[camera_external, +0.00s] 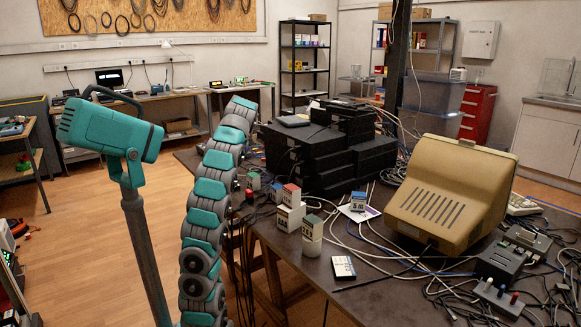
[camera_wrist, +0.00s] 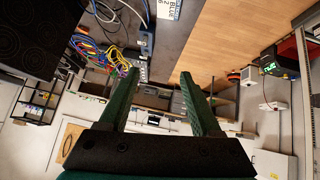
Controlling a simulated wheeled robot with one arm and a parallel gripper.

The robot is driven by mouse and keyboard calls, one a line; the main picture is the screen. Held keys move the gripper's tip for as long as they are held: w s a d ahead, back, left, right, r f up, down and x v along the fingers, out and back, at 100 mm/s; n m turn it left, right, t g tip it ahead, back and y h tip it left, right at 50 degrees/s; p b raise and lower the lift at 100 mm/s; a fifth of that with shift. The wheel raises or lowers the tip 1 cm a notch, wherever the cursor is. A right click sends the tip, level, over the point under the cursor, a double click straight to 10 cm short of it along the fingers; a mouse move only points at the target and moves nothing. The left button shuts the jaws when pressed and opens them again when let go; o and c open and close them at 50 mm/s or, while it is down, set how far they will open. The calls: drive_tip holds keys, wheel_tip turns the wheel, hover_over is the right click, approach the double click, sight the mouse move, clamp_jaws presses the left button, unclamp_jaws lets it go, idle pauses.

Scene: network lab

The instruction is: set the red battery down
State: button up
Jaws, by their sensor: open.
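The red battery (camera_external: 291,197) is a small pale block with a red top, near the table's front left edge in the external view. It appears upright, on or just behind a white block (camera_external: 289,218); I cannot tell which. My gripper (camera_wrist: 160,74) shows in the wrist view with its two green fingers wide apart and nothing between them. In the external view the teal arm rises left of the table, and I cannot make out the fingers. The red battery cannot be made out in the wrist view.
A green-topped battery (camera_external: 312,228) and a blue-topped one (camera_external: 358,201) stand close by. Black equipment boxes (camera_external: 318,155) and a beige monitor (camera_external: 452,195) fill the back and right. Cables cover much of the table.

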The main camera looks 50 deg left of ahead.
drive_tip(key=w+d+f+m+h, duration=0.2)
drive_tip(key=d+f+h, duration=0.25)
drive_tip(key=d, duration=0.65)
approach(249, 190)
drive_tip(key=shift+a+x, duration=0.25)
drive_tip(key=shift+x, duration=0.85)
drive_tip(key=shift+w+a+f+g, duration=0.1)
drive_tip(key=shift+a+f+g, duration=0.1)
drive_tip(key=shift+f, duration=0.45)
drive_tip(key=shift+w+a+f+g, duration=0.1)
drive_tip(key=shift+a+f, duration=0.15)
drive_tip(key=shift+f, duration=0.35)
drive_tip(key=x, duration=0.2)
drive_tip(key=p+x, duration=0.1)
drive_tip(key=x, duration=0.1)
drive_tip(key=shift+s+d+f, duration=0.1)
drive_tip(key=shift+d+f, duration=0.1)
drive_tip(key=shift+d, duration=0.15)
drive_tip(key=shift+a+f, duration=0.2)
drive_tip(key=shift+f, duration=0.2)
clamp_jaws()
